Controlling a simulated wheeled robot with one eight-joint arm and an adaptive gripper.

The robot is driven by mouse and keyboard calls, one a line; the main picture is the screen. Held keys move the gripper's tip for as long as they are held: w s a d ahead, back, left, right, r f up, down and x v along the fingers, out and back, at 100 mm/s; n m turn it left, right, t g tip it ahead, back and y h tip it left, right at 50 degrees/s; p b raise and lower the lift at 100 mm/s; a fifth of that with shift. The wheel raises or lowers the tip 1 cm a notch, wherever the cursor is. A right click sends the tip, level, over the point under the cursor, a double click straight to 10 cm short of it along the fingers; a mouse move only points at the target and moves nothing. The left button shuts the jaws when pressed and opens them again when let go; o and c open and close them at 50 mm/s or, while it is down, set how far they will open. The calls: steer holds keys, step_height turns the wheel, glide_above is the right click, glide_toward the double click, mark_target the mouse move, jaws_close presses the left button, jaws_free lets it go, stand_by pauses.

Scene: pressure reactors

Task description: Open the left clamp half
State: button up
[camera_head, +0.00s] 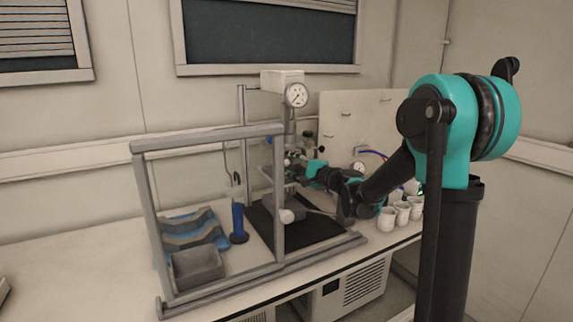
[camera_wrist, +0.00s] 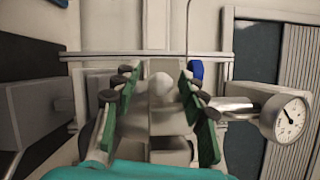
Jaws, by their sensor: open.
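My gripper (camera_head: 300,168) reaches from the right into the reactor stand, at the height of the reactor below its gauge. In the wrist view my gripper (camera_wrist: 158,112) is open, with green-padded fingers spread left and right. Grey metal parts of the reactor (camera_wrist: 158,128) and a pale rounded knob show between the fingers. Clear gaps are hard to make out, so I cannot tell whether either finger touches them. The left clamp half cannot be told apart with certainty; in the head view my gripper and the frame cover that area.
A pressure gauge (camera_wrist: 288,117) sits close right of my fingers; a gauge (camera_head: 297,95) tops the reactor in the head view. A grey frame (camera_head: 210,138) surrounds the stand. A blue cylinder (camera_head: 238,220), grey bin (camera_head: 197,268) and white cups (camera_head: 387,219) stand on the bench.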

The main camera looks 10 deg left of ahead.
steer(key=shift+a, duration=0.1)
steer(key=shift+c, duration=0.6)
jaws_close()
steer(key=shift+a, duration=0.1)
steer(key=a, duration=1.5)
steer(key=shift+a, duration=0.2)
steer(key=shift+w, duration=0.1)
